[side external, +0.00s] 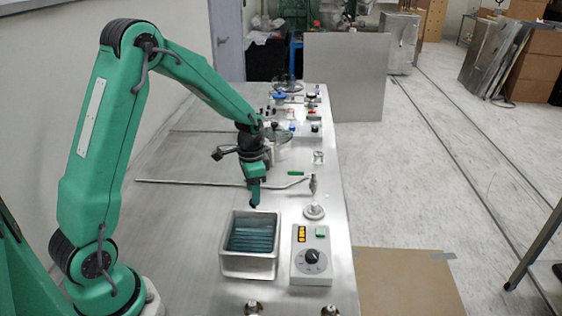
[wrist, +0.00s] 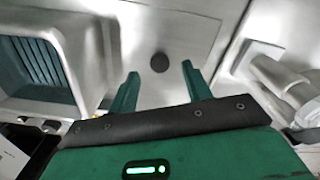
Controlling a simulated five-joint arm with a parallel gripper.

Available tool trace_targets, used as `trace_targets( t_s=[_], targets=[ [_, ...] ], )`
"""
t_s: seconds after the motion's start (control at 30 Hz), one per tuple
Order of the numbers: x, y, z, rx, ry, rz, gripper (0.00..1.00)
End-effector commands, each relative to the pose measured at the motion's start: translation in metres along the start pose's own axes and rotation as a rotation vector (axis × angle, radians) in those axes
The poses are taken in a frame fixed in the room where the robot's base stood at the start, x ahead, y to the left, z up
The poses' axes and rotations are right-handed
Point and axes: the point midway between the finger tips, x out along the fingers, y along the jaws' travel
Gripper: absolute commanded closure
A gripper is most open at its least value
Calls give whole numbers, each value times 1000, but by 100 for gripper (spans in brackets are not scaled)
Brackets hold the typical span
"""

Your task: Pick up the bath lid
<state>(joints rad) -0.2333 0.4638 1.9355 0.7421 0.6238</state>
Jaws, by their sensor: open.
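The bath (side external: 271,262) is an open metal box with dark bluish slats inside, standing on the bench below my gripper in the side view. It also shows at the left of the wrist view (wrist: 88,62). The bath lid (wrist: 190,30) appears as a flat metal plate with a round black knob (wrist: 160,62), beside the bath in the wrist view. My gripper (side external: 254,204) points down near the bath's far edge. In the wrist view my gripper (wrist: 160,70) is open and empty, its green fingers on either side of the knob in the picture. Finger height above the lid is unclear. The lid's outline is hard to make out in the side view.
A control box with a black dial (side external: 311,258) stands right of the bath. A metal rod (side external: 215,184) and a round-based stand (side external: 314,212) are close by. Several bottles and small items crowd the bench's far end. White cylindrical parts (wrist: 280,80) lie at the wrist view's right.

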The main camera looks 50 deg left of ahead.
Motion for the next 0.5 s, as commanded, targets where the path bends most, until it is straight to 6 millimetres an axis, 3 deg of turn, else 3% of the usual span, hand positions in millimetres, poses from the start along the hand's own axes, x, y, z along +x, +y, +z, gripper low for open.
trace_targets(
  t_s=[0.2, 0.5],
  targets=[
    [24, 0, 1, 0, -2, 1, 51],
    [29, 0, 0, 0, 0, 0, 51]
  ],
)
